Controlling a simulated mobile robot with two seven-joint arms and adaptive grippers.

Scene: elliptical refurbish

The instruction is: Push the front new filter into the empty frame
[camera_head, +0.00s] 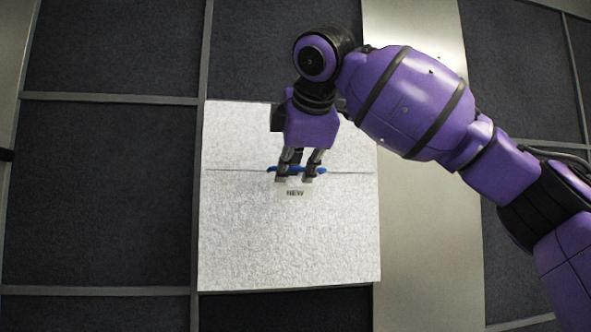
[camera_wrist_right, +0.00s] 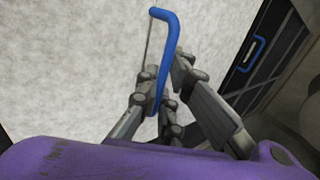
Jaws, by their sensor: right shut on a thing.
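The new filter (camera_head: 290,245) is a white speckled panel with a "NEW" label near its middle. A thin line crosses it at the height of its blue handle (camera_head: 272,170). My right gripper (camera_head: 299,176) is shut on this handle, with its fingers over the middle of the panel. In the right wrist view the blue handle (camera_wrist_right: 167,45) runs between the fingers (camera_wrist_right: 165,85), and the white panel fills the left. The panel covers what lies behind it, so I cannot tell how it sits in the frame. My left gripper is not in view.
Dark filter panels (camera_head: 110,190) in a grey grid of bars (camera_head: 110,98) surround the white panel. A plain metal strip (camera_head: 430,250) runs along its right side. Another blue handle (camera_wrist_right: 254,52) on a dark surface shows at the right of the wrist view.

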